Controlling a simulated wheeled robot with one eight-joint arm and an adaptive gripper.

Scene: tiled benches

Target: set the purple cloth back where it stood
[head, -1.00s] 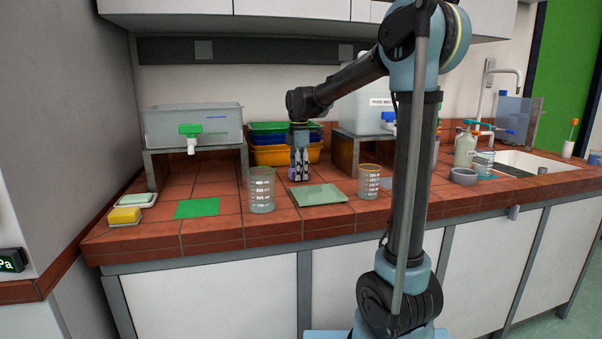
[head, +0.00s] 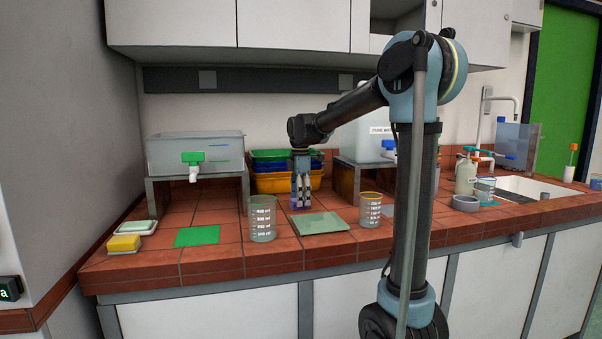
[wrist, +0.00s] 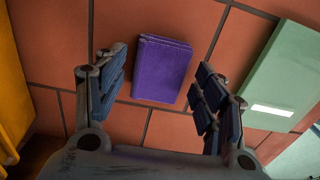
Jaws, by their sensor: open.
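The purple cloth (wrist: 162,70) is a folded rectangular pad lying flat on the red tiles in the wrist view. It lies between the spread fingers of my gripper, with bare tile showing on both sides, so they look apart from it. My gripper (head: 301,206) is open and points down at the bench, in front of the yellow bin. In the head view the fingers mostly hide the cloth.
A pale green mat (head: 320,223) lies close to the right of my gripper. Glass beakers stand at left (head: 262,220) and right (head: 370,210). Stacked bins (head: 285,181) stand behind. A green sheet (head: 197,236) and yellow sponge (head: 124,243) lie farther left.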

